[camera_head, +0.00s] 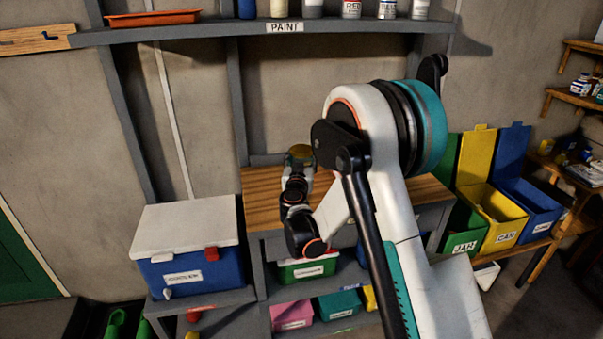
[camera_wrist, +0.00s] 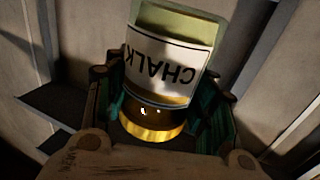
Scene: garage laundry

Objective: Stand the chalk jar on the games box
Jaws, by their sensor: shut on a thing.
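The chalk jar (camera_wrist: 168,62) fills the middle of the wrist view. It has a white label reading CHALK, upside down in that view, pale green glass and a gold lid. My gripper (camera_wrist: 175,112) is shut on it, with a teal finger on each side near the lid. In the head view, my gripper (camera_head: 299,162) is small and partly dark, above the back of the wooden bench top, with a yellowish part of the jar (camera_head: 300,151) showing. I cannot make out which box is the games box; the labels under the bench are too small to read surely.
A cooler (camera_head: 190,247) stands left of the bench top (camera_head: 265,190). Green (camera_head: 307,269), pink (camera_head: 291,315) and teal (camera_head: 339,304) boxes sit on shelves below. The paint shelf (camera_head: 260,33) hangs above. Sorting bins (camera_head: 492,222) stand right. My arm hides much of the bench.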

